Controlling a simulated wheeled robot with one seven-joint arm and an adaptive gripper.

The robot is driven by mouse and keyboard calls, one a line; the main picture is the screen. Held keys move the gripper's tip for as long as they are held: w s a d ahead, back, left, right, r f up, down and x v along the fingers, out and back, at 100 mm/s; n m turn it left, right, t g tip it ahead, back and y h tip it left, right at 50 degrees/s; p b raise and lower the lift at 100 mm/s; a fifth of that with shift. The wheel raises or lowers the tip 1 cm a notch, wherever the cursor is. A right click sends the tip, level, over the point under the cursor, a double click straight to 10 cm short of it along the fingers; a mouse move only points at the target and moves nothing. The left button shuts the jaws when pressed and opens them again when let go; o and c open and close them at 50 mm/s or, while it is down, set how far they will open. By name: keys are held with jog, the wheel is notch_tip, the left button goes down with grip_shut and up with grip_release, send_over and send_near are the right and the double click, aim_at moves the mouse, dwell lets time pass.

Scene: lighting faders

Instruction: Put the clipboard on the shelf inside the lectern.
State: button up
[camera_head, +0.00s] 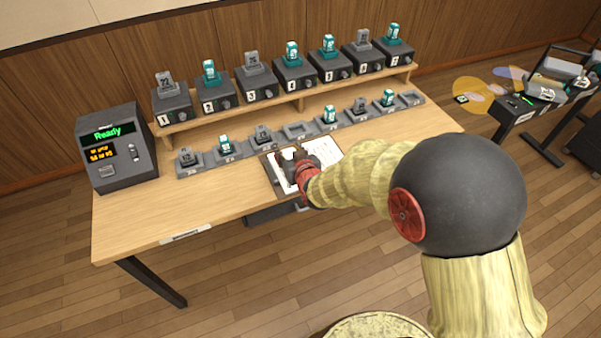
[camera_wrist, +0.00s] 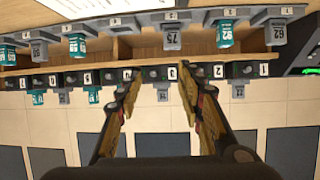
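A clipboard (camera_head: 325,150), a brown board with white printed paper, lies on the wooden table near its front edge. My gripper (camera_head: 287,157) shows over it in the head view and hides part of it. A white sheet with a dark edge, apparently the clipboard (camera_wrist: 105,7), shows at the top of the wrist view, away from the fingertips. I cannot make out a lectern in either view.
On the table (camera_head: 135,222), a raised shelf (camera_head: 300,97) carries several numbered black units with grey or teal blocks. A row of grey holders (camera_head: 300,130) stands before it. A black console (camera_head: 122,150) reads "Ready" at left. A loaded dark side table (camera_head: 515,115) stands right.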

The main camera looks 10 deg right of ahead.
aim_at(271, 170)
jog(key=a+f+t+b, duration=0.1)
jog(key=f, duration=0.4)
jog(key=s+a+f+y+b, duration=0.1)
jog(key=a+f, duration=0.1)
jog(key=f, duration=0.3)
jog(key=s+a+f+t+b, duration=0.1)
jog(key=f, duration=0.4)
jog(key=shift+a+n+t+y, duration=0.3)
jog(key=shift+n, duration=0.1)
jog(key=b+x, duration=0.1)
jog(key=x, duration=0.1)
jog(key=b+x, duration=0.1)
jog(key=x, duration=0.2)
jog(key=b+x, duration=0.1)
jog(key=x, duration=0.1)
jog(key=shift+w+d+r, duration=0.25)
jog(key=shift+w+r, duration=0.05)
jog(key=c, duration=0.3)
grip_shut()
